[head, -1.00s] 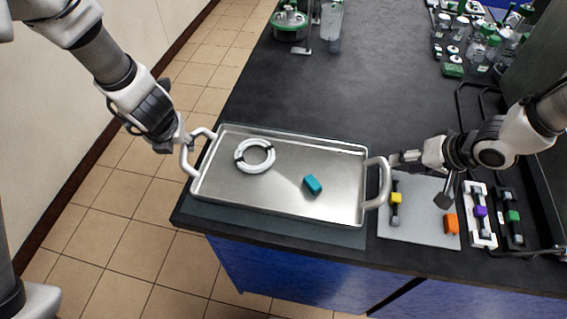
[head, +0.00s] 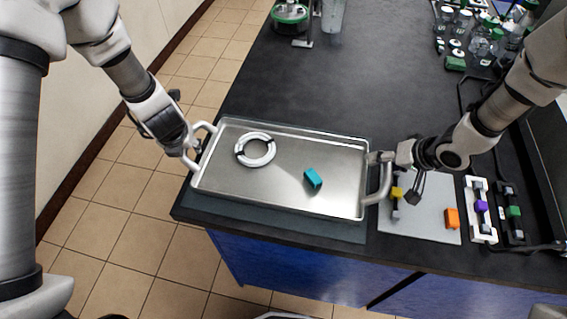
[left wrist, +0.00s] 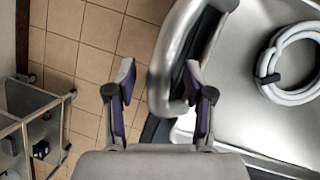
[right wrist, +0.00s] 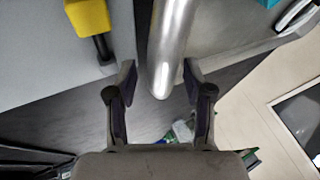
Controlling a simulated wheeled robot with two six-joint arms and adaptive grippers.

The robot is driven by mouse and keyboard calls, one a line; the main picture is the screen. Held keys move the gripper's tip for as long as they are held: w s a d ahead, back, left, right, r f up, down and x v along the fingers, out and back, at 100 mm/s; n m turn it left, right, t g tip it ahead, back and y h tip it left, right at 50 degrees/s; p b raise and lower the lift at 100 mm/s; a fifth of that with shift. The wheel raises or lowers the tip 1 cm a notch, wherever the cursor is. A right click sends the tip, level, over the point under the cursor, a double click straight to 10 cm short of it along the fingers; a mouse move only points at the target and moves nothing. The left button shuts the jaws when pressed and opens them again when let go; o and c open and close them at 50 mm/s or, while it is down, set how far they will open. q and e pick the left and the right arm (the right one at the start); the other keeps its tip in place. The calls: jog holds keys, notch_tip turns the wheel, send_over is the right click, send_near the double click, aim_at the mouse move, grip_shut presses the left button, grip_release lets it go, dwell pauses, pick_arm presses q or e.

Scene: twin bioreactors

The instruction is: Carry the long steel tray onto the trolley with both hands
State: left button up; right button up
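The long steel tray (head: 290,195) lies on a dark mat at the near end of the bench, carrying a white ring (head: 255,150) and a teal block (head: 313,178). My left gripper (head: 192,152) is at the tray's left handle. In the left wrist view the left gripper (left wrist: 164,95) is open, with the handle (left wrist: 173,75) near its right finger. My right gripper (head: 376,157) is at the right handle (head: 383,185). In the right wrist view the right gripper (right wrist: 158,92) is open, with the handle bar (right wrist: 170,45) between its fingers.
A metal frame with shelves (left wrist: 35,110), possibly the trolley, shows at the left of the left wrist view. A grey board (head: 425,220) with yellow and orange pieces lies right of the tray. Bottles (head: 485,45) stand at the back right.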

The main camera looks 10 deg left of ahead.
pick_arm(q)
jog(key=shift+s, duration=0.1)
grip_shut()
pick_arm(e)
grip_shut()
pick_arm(q)
jog(key=shift+r, duration=0.1)
pick_arm(e)
jog(key=shift+r, duration=0.15)
